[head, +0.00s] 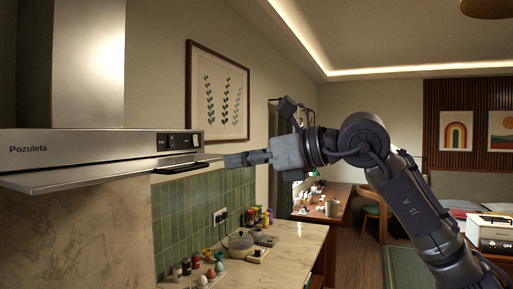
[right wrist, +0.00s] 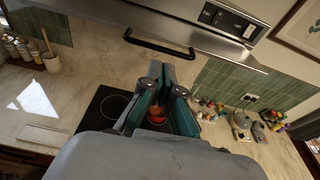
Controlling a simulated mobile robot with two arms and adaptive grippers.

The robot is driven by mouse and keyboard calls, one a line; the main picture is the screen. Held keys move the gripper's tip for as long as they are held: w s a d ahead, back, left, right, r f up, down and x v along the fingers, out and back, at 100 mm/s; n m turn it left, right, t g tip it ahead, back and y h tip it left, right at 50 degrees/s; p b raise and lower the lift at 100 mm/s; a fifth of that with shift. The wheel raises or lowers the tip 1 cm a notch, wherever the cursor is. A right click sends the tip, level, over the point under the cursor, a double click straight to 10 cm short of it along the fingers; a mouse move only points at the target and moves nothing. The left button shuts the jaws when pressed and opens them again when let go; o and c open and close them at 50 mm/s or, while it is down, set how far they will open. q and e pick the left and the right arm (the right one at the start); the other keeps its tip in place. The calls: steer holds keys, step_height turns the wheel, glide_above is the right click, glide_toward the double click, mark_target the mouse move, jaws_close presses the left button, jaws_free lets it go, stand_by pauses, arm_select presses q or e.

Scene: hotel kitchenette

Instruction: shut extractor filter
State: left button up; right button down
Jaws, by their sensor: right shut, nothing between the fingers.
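The steel extractor hood (head: 80,146) is on the left in the head view, and its front edge crosses the top of the right wrist view (right wrist: 195,35). The filter panel (head: 75,177) shows as a thin steel slab under the hood front, sloping slightly. Its black bar handle (head: 187,168) is at the right part of the panel and also shows in the right wrist view (right wrist: 160,45). My right gripper (head: 228,161) is shut and empty, pointing left beside the handle in the head view. In the right wrist view, its fingertips (right wrist: 158,82) appear apart from the handle. My left gripper is out of view.
The marble counter (head: 285,247) holds a grey pot (head: 241,241), several jars and egg cups. A control panel (head: 180,141) is on the hood front. The room is open to the right.

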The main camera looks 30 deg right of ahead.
mark_target(193, 168)
steer(key=shift+p+x, duration=1.65)
steer(key=shift+x, duration=2.15)
